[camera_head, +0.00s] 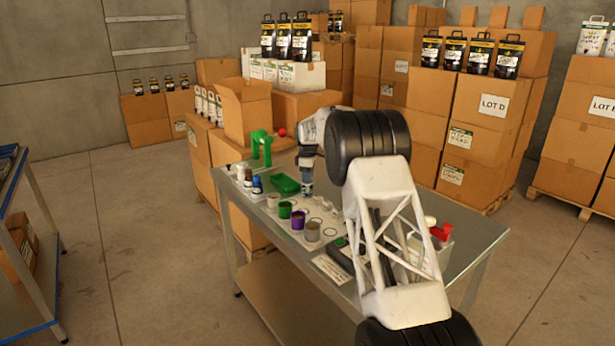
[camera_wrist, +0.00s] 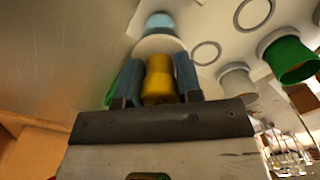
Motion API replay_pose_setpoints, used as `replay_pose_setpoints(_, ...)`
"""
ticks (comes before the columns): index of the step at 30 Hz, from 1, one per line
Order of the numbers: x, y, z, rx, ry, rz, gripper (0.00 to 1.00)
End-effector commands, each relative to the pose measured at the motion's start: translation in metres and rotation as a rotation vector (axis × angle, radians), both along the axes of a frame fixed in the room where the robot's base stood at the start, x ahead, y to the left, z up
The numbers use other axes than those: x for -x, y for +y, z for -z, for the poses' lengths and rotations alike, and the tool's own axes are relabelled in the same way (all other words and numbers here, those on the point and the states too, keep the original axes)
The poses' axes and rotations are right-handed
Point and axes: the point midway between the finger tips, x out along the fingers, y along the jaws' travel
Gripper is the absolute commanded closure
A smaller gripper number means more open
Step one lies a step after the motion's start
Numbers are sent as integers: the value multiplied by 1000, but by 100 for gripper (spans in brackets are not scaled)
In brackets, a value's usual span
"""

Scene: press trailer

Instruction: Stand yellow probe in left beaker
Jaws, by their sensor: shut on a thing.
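My gripper (camera_wrist: 157,80) has its two blue fingers shut on the yellow probe (camera_wrist: 158,88). Past the probe in the wrist view are a white disc and a pale blue piece; I cannot tell if they belong to it. In the head view my gripper (camera_head: 307,188) hangs above the table, behind the row of beakers; the probe cannot be made out there. The row runs from a pale beaker (camera_head: 272,201) at the left, through a green one (camera_head: 285,210) and a purple one (camera_head: 298,222), to a grey-brown one (camera_head: 312,233). The wrist view shows a pale beaker (camera_wrist: 236,85) and the green beaker (camera_wrist: 288,62).
A green tray (camera_head: 285,184) lies behind the beakers, left of my gripper. Small bottles (camera_head: 257,185) stand at the table's left edge. A green stand (camera_head: 260,150) and a red ball (camera_head: 281,132) are at the back. My arm covers much of the table's right side.

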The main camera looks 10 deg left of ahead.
Motion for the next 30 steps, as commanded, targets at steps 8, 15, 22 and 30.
replay_pose_setpoints(8,0,0,4,0,0,0,92)
replay_pose_setpoints(15,0,0,4,0,0,0,57)
replay_pose_setpoints(22,0,0,4,0,0,0,57)
replay_pose_setpoints(30,0,0,-7,-1,-2,0,57)
